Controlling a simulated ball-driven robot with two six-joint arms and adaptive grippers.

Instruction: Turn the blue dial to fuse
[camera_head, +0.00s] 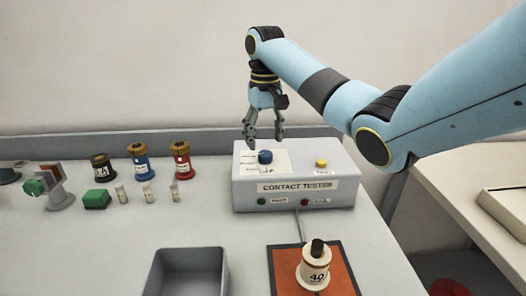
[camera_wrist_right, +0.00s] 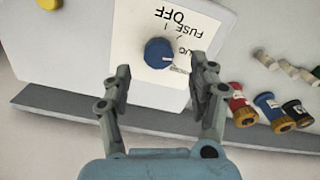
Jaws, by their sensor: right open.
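The blue dial (camera_head: 265,157) sits on a white label on top of the contact tester box (camera_head: 292,190) in the head view. In the right wrist view the blue dial (camera_wrist_right: 158,53) lies just beyond the fingertips, with the printed words OFF and FUSE near it and a partly hidden word beside it. Which mark the dial points to is hard to tell. My right gripper (camera_head: 263,146) is open, pointing down just above and behind the dial, apart from it. Its two fingers (camera_wrist_right: 164,78) are spread in the right wrist view. My left gripper is not in view.
A yellow button (camera_head: 321,163) is on the box's right side. Blue (camera_head: 140,160), red (camera_head: 182,160) and black (camera_head: 103,168) bushings stand left of the box. A grey tray (camera_head: 187,272) and an orange mat (camera_head: 283,270) bearing a cream bushing (camera_head: 314,272) lie in front.

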